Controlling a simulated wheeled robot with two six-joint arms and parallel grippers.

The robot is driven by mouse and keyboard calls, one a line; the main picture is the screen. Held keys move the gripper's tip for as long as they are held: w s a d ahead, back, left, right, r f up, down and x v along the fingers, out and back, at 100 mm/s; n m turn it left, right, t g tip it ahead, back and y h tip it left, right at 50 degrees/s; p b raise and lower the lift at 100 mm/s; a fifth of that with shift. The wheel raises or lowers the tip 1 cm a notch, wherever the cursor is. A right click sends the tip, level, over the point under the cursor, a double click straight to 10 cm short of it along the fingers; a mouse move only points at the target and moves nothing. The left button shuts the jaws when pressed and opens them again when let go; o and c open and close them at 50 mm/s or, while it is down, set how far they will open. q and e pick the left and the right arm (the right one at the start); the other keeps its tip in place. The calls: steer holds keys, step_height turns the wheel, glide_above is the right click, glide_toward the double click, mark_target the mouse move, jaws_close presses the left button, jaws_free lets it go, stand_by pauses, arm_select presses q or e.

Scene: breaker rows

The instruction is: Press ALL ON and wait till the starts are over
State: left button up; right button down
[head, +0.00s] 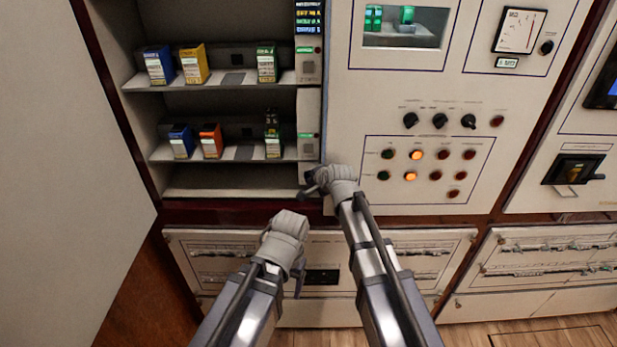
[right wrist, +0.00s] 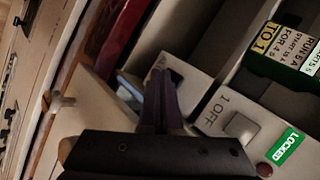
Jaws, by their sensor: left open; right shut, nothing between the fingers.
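My right gripper (head: 312,184) is shut and empty at the lower end of the pale strip (head: 308,110) beside the breaker shelves. In the right wrist view its closed fingertips (right wrist: 160,85) are at a dark square (right wrist: 176,76) on the pale panel; I cannot tell whether they touch it. No ALL ON lettering is readable. The upper breaker row has a blue (head: 159,65), a yellow (head: 194,64) and a green breaker (head: 266,63). The lower row has a blue (head: 181,141), an orange (head: 210,141) and a dark green one (head: 272,137). My left gripper (head: 298,284) is open, low before the drawers.
A grey switch marked OFF (right wrist: 240,128) sits beside a green LOCKED label (right wrist: 288,148) and a dark red lamp (right wrist: 264,170). The lamp panel (head: 470,200) on the right has two lit orange lamps (head: 416,154). Knobs (head: 439,120) stick out above it.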

arm_select(q)
steer(key=shift+w+f, duration=0.15)
steer(key=shift+w, duration=0.2)
arm_select(e)
steer(key=shift+s, duration=1.65)
steer(key=shift+s+f, duration=0.1)
steer(key=shift+s, duration=0.05)
steer(key=s+d+f+n+g+h, duration=0.1)
steer(key=s+f+n+g, duration=0.1)
steer(key=s+n, duration=0.3)
steer(key=s+d+f+n+g+h, duration=0.2)
steer(key=s+f+n+g, duration=0.1)
steer(key=s, duration=0.9)
steer(key=s+d+f+n+g+h, duration=0.2)
steer(key=s+n+g, duration=0.2)
steer(key=s, duration=0.5)
steer(key=n, duration=0.2)
steer(key=shift+s+d+f+n, duration=0.15)
steer(key=shift+s+f+n, duration=0.1)
steer(key=shift+n, duration=0.15)
